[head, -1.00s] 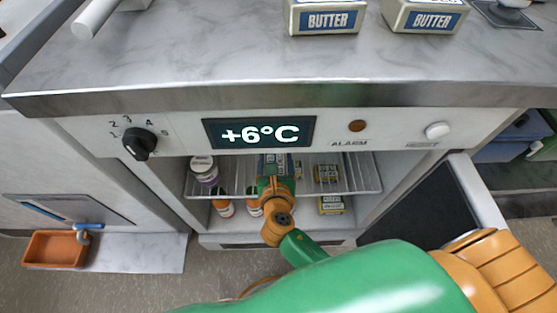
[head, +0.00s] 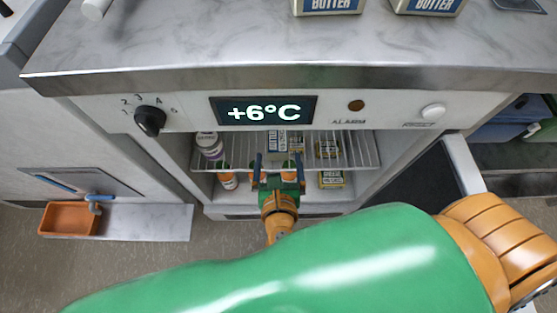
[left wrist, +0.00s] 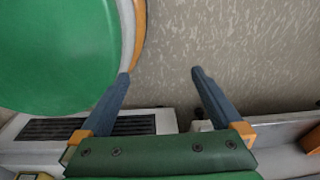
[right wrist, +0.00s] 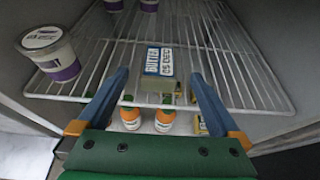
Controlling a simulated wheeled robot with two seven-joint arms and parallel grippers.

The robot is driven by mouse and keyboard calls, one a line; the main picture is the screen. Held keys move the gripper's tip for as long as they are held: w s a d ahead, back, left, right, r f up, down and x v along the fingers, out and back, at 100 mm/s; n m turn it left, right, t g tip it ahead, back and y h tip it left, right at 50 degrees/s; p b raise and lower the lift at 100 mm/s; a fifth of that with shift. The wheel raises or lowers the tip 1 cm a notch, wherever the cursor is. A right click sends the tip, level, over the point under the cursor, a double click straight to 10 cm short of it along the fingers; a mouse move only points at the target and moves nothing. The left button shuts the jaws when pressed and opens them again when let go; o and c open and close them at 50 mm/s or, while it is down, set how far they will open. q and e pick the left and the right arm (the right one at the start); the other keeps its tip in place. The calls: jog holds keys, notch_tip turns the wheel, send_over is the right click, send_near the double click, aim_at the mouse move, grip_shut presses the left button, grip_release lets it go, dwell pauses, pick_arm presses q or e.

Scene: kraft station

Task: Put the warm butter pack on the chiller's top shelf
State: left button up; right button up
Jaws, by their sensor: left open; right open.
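A butter pack (right wrist: 158,62) with a blue-and-white label rests on the chiller's wire top shelf (right wrist: 210,55); it also shows in the head view (head: 277,141). My right gripper (head: 277,158) is open at the front of the shelf, also seen in the right wrist view (right wrist: 160,76). The pack lies just beyond its fingertips, centred between them and apart from both fingers. My left gripper (left wrist: 160,74) is open and empty over the floor. Two more butter packs (head: 330,6) (head: 428,6) stand on the counter, cut off by the frame.
A purple-and-white tub (right wrist: 50,52) stands on the shelf's left. Orange-capped bottles (right wrist: 165,121) stand on the lower level. The chiller door (head: 462,165) is open at the right. The display (head: 264,111) reads +6°C.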

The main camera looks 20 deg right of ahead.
jog(key=s+f+m+g+y, duration=0.1)
jog(key=s+f+m+g, duration=0.25)
jog(key=f, duration=0.45)
jog(key=s+f+m+g+y, duration=0.1)
jog(key=s+f+m+g, duration=0.2)
jog(key=f, duration=0.6)
jog(key=s+d+f+m+g, duration=0.2)
jog(key=s+d+f+m, duration=0.4)
jog(key=m, duration=0.6)
jog(key=s+d+f+m+g+y, duration=0.1)
jog(key=s+d+f+m+g, duration=0.2)
jog(key=s+d+f+m, duration=0.3)
jog(key=s+f+m, duration=0.2)
jog(key=s+m, duration=0.2)
jog(key=m, duration=0.2)
jog(key=shift+s+y, duration=0.2)
jog(key=shift+y, duration=0.1)
